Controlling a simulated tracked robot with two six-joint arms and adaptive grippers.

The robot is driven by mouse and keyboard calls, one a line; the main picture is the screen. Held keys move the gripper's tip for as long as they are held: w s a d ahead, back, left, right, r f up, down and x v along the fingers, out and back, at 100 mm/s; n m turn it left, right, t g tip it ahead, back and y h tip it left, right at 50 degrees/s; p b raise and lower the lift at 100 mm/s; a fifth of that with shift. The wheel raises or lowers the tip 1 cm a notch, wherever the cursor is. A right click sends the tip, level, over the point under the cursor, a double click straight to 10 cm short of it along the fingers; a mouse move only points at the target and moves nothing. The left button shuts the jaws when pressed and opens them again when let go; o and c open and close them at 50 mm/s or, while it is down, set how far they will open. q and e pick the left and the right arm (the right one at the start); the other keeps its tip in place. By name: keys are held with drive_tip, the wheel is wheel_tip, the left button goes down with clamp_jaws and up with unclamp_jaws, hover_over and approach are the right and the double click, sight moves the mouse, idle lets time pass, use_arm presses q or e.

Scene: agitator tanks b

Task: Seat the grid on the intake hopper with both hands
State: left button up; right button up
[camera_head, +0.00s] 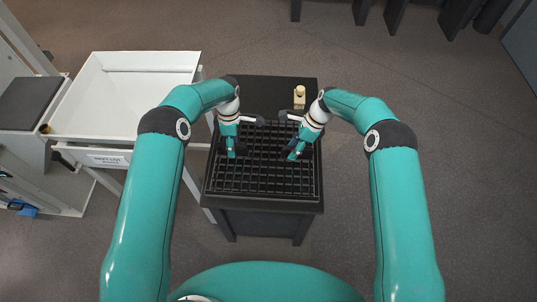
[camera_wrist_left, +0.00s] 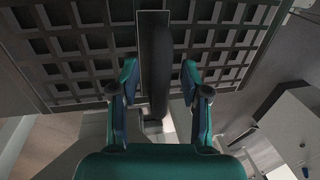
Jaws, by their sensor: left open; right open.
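The dark grid (camera_head: 262,172) lies flat on a black stand in the middle of the head view. The white, open-topped box on legs at the left, with a label on its front, looks like the intake hopper (camera_head: 128,103). My left gripper (camera_head: 243,137) is open over the left part of the grid, and my right gripper (camera_head: 289,137) is open over its right part. In the left wrist view, the left fingers (camera_wrist_left: 159,78) stand apart on either side of a dark upright bar (camera_wrist_left: 160,60), with the grid (camera_wrist_left: 65,45) behind. Contact cannot be told.
A small cream-coloured object (camera_head: 299,97) stands on the black stand's (camera_head: 268,91) far end. A grey cabinet (camera_head: 28,105) with a dark top adjoins the hopper at the left. Dark posts (camera_head: 394,14) stand at the back. The floor at the right is clear.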

use_arm(q)
clamp_jaws()
use_arm(e)
clamp_jaws()
use_arm(q)
drive_tip(key=shift+r, duration=0.2)
use_arm(e)
drive_tip(key=shift+r, duration=0.15)
